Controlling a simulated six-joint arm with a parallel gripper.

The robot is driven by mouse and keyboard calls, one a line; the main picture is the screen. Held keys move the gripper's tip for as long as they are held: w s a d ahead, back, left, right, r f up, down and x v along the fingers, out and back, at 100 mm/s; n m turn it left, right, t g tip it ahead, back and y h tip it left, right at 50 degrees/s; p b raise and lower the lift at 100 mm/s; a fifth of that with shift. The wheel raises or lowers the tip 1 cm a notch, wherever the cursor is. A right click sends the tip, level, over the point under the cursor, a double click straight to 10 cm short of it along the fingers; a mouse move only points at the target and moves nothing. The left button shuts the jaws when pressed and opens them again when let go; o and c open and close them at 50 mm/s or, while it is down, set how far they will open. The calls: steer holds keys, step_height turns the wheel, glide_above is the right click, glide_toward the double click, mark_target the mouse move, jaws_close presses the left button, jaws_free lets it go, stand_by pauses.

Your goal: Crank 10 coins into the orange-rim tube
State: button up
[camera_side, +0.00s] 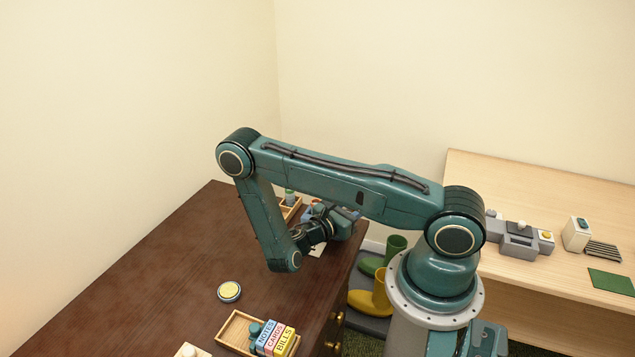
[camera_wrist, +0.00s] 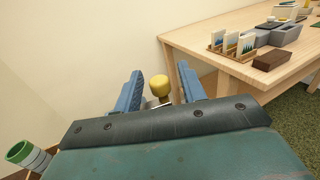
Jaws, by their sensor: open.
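My gripper (camera_wrist: 160,75) is open in the wrist view, its two blue fingers apart. A yellow rounded knob (camera_wrist: 159,86) shows between the fingers; I cannot tell whether they touch it. In the side view my gripper (camera_side: 348,214) is low over the right edge of the dark desk, partly hidden by my arm. A tube with a green rim (camera_wrist: 20,153) is at the lower left of the wrist view. I cannot make out an orange-rim tube, coins or a whole crank in either view.
The dark desk (camera_side: 170,270) holds a round yellow-topped tin (camera_side: 229,291), a wooden tray (camera_side: 233,331) and a NOTES, CARDS, BILLS block (camera_side: 275,339). Green and yellow boots (camera_side: 361,301) stand below. A pale table (camera_side: 510,175) at right holds a grey device (camera_side: 518,243) and a white box (camera_side: 576,235).

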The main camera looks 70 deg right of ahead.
steer(key=shift+c, duration=0.2)
jaws_close()
steer(key=shift+d+n+t+h, duration=0.3)
steer(key=shift+n+t, duration=0.5)
steer(key=shift+t, duration=0.3)
steer(key=shift+d+n+t+h, duration=0.2)
steer(key=shift+n+t+h, duration=0.1)
steer(key=shift+n+t, duration=0.65)
steer(key=shift+m, duration=0.25)
steer(key=shift+o, duration=0.2)
jaws_free()
steer(key=shift+a, duration=0.1)
steer(key=w+a, duration=0.1)
steer(key=a, duration=1.2)
steer(key=shift+w+a, duration=0.25)
steer(key=shift+w, duration=0.15)
